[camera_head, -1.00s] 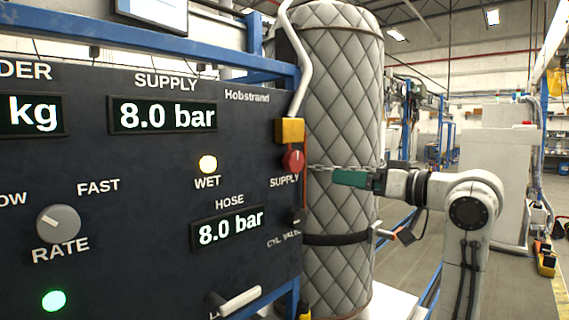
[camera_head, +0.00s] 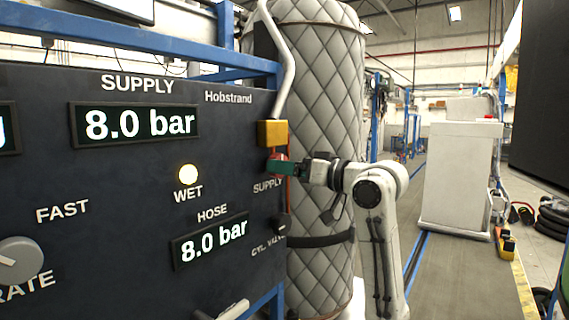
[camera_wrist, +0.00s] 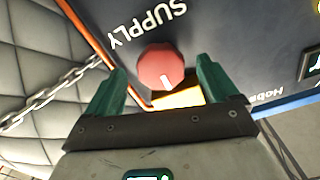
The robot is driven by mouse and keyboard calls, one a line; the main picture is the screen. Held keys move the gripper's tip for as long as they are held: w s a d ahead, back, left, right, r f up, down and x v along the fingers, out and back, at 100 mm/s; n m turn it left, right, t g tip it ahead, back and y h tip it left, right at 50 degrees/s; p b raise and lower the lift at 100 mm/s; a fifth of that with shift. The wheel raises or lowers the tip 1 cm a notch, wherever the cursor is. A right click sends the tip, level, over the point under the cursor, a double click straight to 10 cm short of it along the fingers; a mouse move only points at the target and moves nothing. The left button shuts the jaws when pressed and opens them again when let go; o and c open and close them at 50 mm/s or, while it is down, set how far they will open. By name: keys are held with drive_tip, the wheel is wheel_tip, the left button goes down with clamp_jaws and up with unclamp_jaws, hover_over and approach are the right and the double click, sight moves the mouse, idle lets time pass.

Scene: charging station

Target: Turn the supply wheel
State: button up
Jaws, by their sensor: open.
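The red supply wheel (camera_wrist: 160,68) is a round knob with a white mark, on the dark panel beside the word SUPPLY. In the head view the wheel (camera_head: 271,163) is mostly hidden behind my gripper (camera_head: 280,167), which reaches it from the right. In the wrist view my gripper (camera_wrist: 165,92) is open, with its two green fingers apart. The wheel shows between and beyond the fingertips, and nothing is held. I cannot tell whether a finger touches the wheel.
A yellow block (camera_head: 272,133) sits just above the wheel. A quilted grey cylinder (camera_head: 325,100) stands behind, with a chain (camera_wrist: 45,98) beside the panel. The supply display (camera_head: 135,124) and the hose display (camera_head: 211,241) both read 8.0 bar.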

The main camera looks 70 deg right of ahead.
drive_tip(key=shift+x, duration=0.85)
drive_tip(key=c, duration=1.1)
